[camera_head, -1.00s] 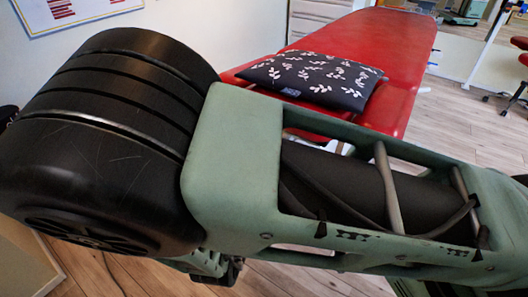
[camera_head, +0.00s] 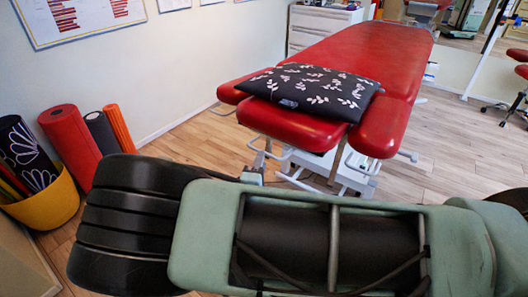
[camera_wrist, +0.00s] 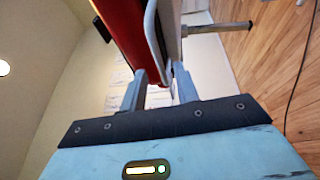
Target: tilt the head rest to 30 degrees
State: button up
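The head rest (camera_head: 292,124) is the red padded end section of the treatment table, nearest me in the head view. It looks about level, and a dark cushion with white leaf shapes (camera_head: 318,90) lies on it. In the wrist view, my gripper (camera_wrist: 160,80) has its two fingers apart. A pale curved bar (camera_wrist: 153,35) beside a red padded edge (camera_wrist: 124,35) runs down toward the gap between the fingers. I cannot tell whether either finger touches it. In the head view my arm covers the foreground, and I cannot make out the gripper clearly.
The long red table (camera_head: 365,55) stretches back, with a red side pad (camera_head: 382,127) beside the head rest. A yellow basket (camera_head: 48,202) and several rolls, including a red one (camera_head: 70,142), stand at the left wall. White drawers (camera_head: 318,25) stand behind.

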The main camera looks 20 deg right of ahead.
jog(key=shift+x, duration=2.4)
jog(key=shift+r, duration=0.1)
grip_shut()
